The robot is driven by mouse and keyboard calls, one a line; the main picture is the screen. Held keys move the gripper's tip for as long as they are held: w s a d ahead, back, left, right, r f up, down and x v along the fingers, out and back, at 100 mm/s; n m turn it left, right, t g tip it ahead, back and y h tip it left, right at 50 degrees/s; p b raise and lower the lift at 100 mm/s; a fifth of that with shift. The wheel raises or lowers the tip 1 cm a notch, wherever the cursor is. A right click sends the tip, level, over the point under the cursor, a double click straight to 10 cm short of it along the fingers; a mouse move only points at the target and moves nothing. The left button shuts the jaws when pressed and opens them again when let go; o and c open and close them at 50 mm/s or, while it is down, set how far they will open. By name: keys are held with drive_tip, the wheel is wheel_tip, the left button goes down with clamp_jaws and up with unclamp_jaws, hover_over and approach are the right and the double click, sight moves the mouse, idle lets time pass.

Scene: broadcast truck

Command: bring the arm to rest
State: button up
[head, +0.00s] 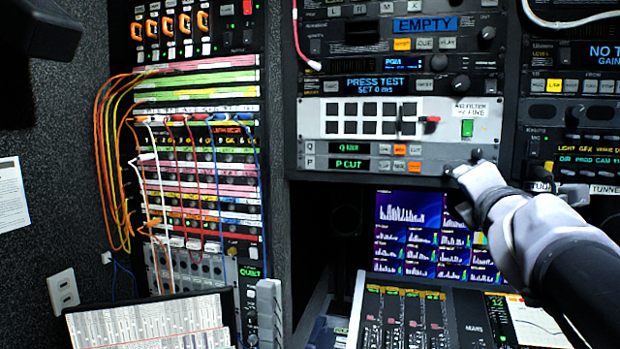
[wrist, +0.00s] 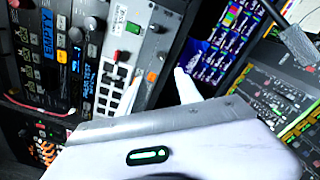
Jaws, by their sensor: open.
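My white and black arm (head: 545,225) reaches in from the right edge of the head view. My gripper (head: 462,165) is in front of the lower right corner of a light grey rack panel (head: 350,115) with dark square buttons. In the wrist view, the two white fingers of my gripper (wrist: 157,88) are spread apart, with nothing held between them. The panel shows beyond them, with a small round knob near the fingers. I cannot tell whether a finger touches the panel.
A monitor (head: 405,225) with bar graphs and a mixing console (head: 405,315) sit below the panel. A patch bay (head: 200,180) with looping orange, white, red and blue cables is at left. A tilted printed sheet (head: 150,325) is at lower left. Rack units (head: 575,90) line the right.

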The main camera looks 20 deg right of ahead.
drive_tip(key=shift+s+a, duration=0.1)
drive_tip(key=shift+s, duration=0.1)
drive_tip(key=s+a+f+m+g+y, duration=0.2)
drive_tip(key=s+a+f+m, duration=0.1)
drive_tip(key=a+f+m, duration=0.5)
drive_tip(key=s+a+f+m+g+y, duration=0.3)
drive_tip(key=a+f+m, duration=0.4)
drive_tip(key=f, duration=0.4)
drive_tip(key=s+a+f+m+g+y, duration=0.2)
drive_tip(key=s+a+f+m+y, duration=0.1)
drive_tip(key=s+a+f, duration=0.3)
drive_tip(key=s+a+f+m+g+y, duration=0.2)
drive_tip(key=s+a+f+m, duration=0.3)
drive_tip(key=a, duration=0.5)
wheel_tip(320, 180, down, 3)
drive_tip(key=shift+s+a+r+g+y, duration=0.1)
drive_tip(key=shift+s+a+g+y, duration=0.3)
drive_tip(key=shift+s+y, duration=0.25)
drive_tip(key=shift+w, duration=0.1)
